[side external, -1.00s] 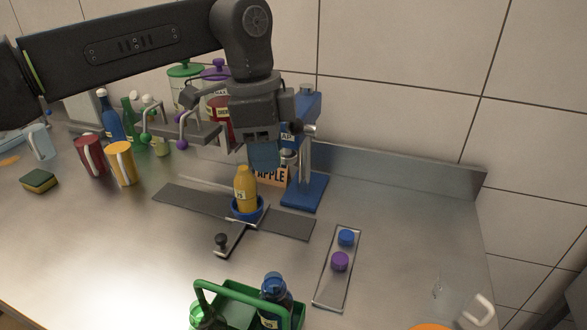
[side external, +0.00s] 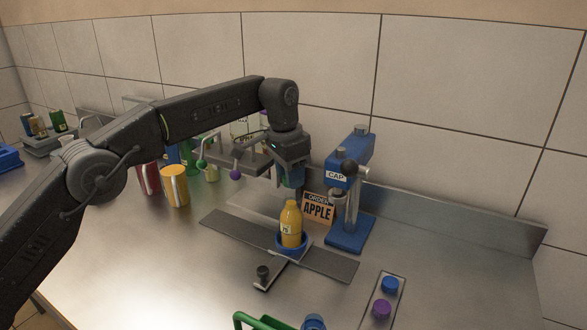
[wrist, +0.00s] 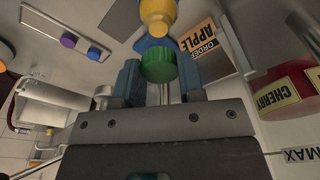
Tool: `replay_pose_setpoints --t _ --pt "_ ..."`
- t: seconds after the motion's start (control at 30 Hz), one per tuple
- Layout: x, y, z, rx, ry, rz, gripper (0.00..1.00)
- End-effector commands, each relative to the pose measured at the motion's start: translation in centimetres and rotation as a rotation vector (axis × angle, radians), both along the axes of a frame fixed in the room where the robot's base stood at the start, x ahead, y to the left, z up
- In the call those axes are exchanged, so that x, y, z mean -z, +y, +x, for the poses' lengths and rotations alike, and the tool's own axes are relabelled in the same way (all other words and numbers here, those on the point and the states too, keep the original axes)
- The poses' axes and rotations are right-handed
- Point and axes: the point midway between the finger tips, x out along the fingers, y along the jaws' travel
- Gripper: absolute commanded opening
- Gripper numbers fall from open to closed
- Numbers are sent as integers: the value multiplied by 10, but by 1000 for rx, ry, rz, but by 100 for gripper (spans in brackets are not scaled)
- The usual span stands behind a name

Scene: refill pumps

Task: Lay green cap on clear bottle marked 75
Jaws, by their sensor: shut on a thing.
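The bottle marked 75 (side external: 291,224) looks yellow and stands upright in a blue ring holder (side external: 291,248); its neck and top also show at the top of the wrist view (wrist: 158,12). My gripper (side external: 291,183) hangs just above and slightly behind the bottle, with blue fingers pointing down. In the wrist view, the green cap (wrist: 158,66) sits between the fingertips, and my gripper is shut on it. The cap is apart from the bottle in that view. In the side view the cap cannot be made out.
A blue capping stand (side external: 350,225) marked CAP is close to the right of my gripper, with an APPLE order card (side external: 318,208) in front. A tray (side external: 397,312) with blue and purple caps lies front right. A green-handled carrier (side external: 250,320) is at the front edge.

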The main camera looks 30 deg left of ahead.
Motion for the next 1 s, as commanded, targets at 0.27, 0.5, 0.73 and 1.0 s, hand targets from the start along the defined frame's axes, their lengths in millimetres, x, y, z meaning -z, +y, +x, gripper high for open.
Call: replay_pose_setpoints --t 0.27,0.5,0.73,1.0 --pt "12 0 0 2 -1 0 23" --pt "12 0 0 2 -1 0 23" --pt "13 0 0 2 -1 0 23" --pt "21 0 -1 3 1 0 23"
